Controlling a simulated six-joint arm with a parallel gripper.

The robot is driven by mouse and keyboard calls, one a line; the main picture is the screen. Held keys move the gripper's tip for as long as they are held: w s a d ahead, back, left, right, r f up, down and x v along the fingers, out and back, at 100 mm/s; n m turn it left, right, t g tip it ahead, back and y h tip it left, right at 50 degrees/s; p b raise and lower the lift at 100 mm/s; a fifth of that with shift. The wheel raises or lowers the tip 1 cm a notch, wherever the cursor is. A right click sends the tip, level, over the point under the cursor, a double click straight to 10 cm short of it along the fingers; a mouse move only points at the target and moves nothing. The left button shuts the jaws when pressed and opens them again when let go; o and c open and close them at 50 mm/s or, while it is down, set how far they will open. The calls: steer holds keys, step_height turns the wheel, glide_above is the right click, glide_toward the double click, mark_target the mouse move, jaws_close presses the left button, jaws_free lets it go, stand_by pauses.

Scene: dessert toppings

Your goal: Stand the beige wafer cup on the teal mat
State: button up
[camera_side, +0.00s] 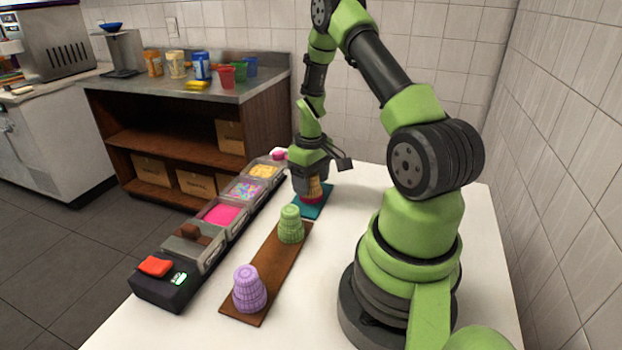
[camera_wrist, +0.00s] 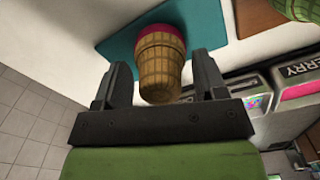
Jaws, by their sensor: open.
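The beige wafer cup (camera_side: 315,187) is on the teal mat (camera_side: 325,202), with its narrow end up and its pink-red rim down at the mat. In the wrist view, the cup (camera_wrist: 160,68) is between the two dark fingers of my gripper (camera_wrist: 162,72), with a visible gap on each side. The teal mat (camera_wrist: 122,47) spreads out behind it. In the side view, my gripper (camera_side: 313,186) points down over the cup and partly hides it. It is open and holds nothing.
A brown board (camera_side: 268,262) carries a green cup (camera_side: 290,226) and a purple cup (camera_side: 249,288). A row of topping containers (camera_side: 223,213) runs along the left edge of the white table (camera_side: 345,305). The tabletop right of the mat is bare.

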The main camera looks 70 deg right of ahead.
steer(key=w+a+r+t, duration=0.1)
steer(key=a+r, duration=0.1)
steer(key=r, duration=0.7)
steer(key=w+a+r, duration=0.1)
steer(key=a+r, duration=0.2)
steer(key=r, duration=0.6)
steer(key=s+a+r+t, duration=0.2)
steer(key=a+r, duration=0.2)
steer(key=a, duration=0.3)
steer(key=s+a+r+t, duration=0.1)
steer(key=a+r+t, duration=0.1)
steer(key=a+r, duration=0.4)
steer(key=s+a+t+y, duration=0.2)
steer(key=s+a, duration=0.5)
steer(key=shift+a, duration=0.4)
